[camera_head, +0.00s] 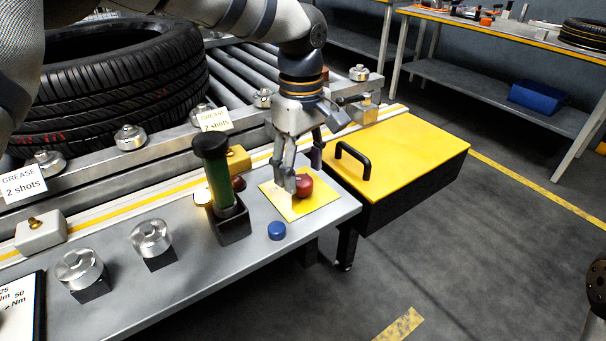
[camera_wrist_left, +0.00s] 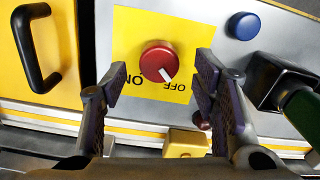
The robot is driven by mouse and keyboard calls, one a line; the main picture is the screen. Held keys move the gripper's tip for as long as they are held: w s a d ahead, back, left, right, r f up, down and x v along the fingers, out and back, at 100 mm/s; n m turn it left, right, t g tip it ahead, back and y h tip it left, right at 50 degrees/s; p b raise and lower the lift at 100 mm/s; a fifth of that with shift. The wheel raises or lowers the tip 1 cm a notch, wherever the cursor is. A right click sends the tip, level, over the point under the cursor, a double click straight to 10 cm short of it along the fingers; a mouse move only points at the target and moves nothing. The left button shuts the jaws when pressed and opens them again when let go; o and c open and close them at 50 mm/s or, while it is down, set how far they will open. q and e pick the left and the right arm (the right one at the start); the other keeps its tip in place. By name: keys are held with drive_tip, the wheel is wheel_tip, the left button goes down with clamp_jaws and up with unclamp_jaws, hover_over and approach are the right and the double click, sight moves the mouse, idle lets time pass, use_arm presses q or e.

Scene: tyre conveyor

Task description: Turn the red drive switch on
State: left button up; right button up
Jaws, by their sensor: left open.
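The red drive switch (camera_head: 304,184) is a round knob on a yellow plate (camera_head: 296,207) near the end of the grey bench. In the left wrist view the red knob (camera_wrist_left: 157,58) has a white pointer toward the OFF lettering; ON is printed to its left. My left gripper (camera_head: 303,172) is over the plate with its fingers pointing down. In the left wrist view its open fingers (camera_wrist_left: 162,84) stand apart, on either side of the knob's lower part in the picture. I cannot tell whether they touch it. My right gripper is not in view.
A blue button (camera_head: 277,231) and a green-bodied, black-capped tool in a black holder (camera_head: 232,225) stand close by. A yellow-topped box with a black handle (camera_head: 352,156) is right of the bench. A tyre (camera_head: 125,85) lies on the roller conveyor behind.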

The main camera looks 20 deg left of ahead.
use_arm(q)
drive_tip(key=shift+f, duration=1.15)
drive_tip(key=c, duration=1.2)
drive_tip(key=shift+o, duration=0.2)
